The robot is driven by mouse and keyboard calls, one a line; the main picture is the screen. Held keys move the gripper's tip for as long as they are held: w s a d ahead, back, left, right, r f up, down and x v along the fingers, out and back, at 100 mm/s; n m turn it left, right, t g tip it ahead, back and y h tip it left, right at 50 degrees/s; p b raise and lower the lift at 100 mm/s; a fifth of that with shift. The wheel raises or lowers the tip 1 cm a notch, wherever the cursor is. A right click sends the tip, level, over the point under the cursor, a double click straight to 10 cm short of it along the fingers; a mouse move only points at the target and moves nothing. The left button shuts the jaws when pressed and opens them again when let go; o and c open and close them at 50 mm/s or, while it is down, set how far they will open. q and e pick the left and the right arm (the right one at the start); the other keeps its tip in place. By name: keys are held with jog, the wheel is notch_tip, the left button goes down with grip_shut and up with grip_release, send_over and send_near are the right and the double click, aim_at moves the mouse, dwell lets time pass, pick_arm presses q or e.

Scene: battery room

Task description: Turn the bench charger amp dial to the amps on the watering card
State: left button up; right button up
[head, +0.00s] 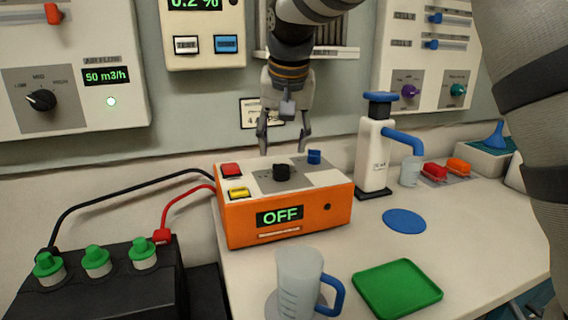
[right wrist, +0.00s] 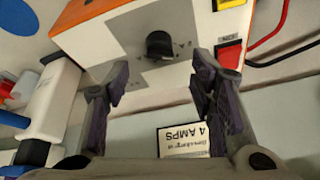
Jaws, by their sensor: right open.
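The orange bench charger (head: 335,212) sits on the bench, and its display (head: 280,216) reads OFF. Its black amp dial (head: 281,172) is on the pale top panel; it also shows in the right wrist view (right wrist: 158,45). My right gripper (head: 284,149) is open and empty, pointing down just behind and above the charger's top. In the right wrist view the dial lies beyond the two spread fingers (right wrist: 157,84), apart from them. The wall card (right wrist: 183,140) reads 4 AMPS; in the head view the gripper partly hides it (head: 249,114). My left gripper is not in view.
The charger top also has a red button (head: 231,170), a yellow button (head: 238,192) and a blue knob (head: 314,157). A white dispenser (head: 374,155) stands to the right. A jug (head: 298,276) and green tray (head: 397,288) lie in front. Cables run left to the battery (head: 105,285).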

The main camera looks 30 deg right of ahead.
aim_at(282, 166)
jog(key=x, duration=0.7)
jog(key=shift+w+d+f, duration=0.1)
jog(key=shift+f, duration=0.1)
jog(key=shift+c, duration=0.2)
jog(key=c, duration=1.1)
